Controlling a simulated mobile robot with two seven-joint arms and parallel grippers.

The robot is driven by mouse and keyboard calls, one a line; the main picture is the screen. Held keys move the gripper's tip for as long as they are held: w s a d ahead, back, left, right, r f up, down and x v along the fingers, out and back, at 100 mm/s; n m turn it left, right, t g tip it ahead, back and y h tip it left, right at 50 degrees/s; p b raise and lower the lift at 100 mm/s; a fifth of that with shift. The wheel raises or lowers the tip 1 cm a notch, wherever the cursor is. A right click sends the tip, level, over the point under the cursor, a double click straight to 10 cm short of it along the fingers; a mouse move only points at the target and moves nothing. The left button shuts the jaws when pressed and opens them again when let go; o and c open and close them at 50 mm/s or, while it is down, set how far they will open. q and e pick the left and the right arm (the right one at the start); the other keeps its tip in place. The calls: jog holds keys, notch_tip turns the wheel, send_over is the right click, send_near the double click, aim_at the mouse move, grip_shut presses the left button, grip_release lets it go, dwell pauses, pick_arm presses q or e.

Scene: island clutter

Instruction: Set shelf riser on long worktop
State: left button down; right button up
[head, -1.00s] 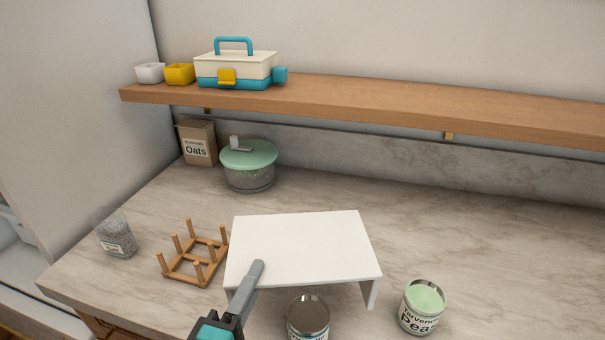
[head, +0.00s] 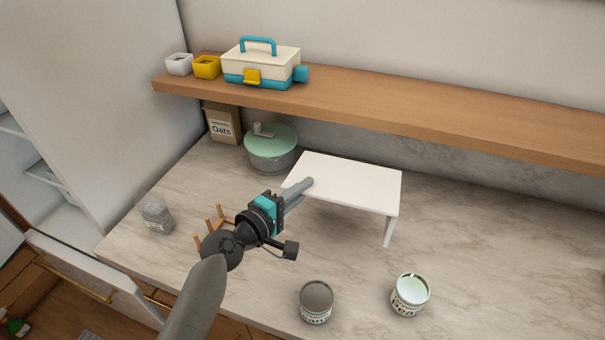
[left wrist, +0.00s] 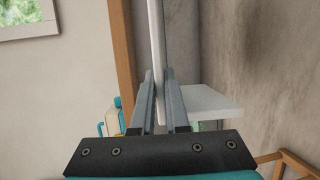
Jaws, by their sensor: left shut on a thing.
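The white shelf riser (head: 345,181) is over the marble-look long worktop (head: 460,265), below the wooden wall shelf. Its right leg shows in the head view; its left leg is hidden behind my gripper. My left gripper (head: 300,190) is shut on the riser's near left edge. In the left wrist view the white panel of the riser (left wrist: 157,60) stands between the two fingers (left wrist: 160,105). I cannot tell whether the riser's legs touch the worktop. My right gripper is not in view.
A peg rack (head: 215,216) is partly behind my arm. Two cans (head: 316,301) (head: 410,294) stand in front, a grey jar (head: 158,216) at left. The worktop's right side is clear.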

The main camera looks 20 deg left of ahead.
pick_arm(q)
jog(key=shift+w+a+r, duration=0.1)
jog(key=shift+r, duration=0.15)
jog(key=shift+f, duration=0.1)
notch_tip(320, 180, down, 11)
jog(key=b, duration=1)
jog(key=shift+b, duration=0.3)
jog(key=shift+f+b, duration=0.4)
jog(key=shift+f, duration=0.1)
dwell(1.0)
jog(key=c, duration=1.1)
grip_release()
jog(key=shift+f+b, duration=0.4)
jog(key=shift+f, duration=0.1)
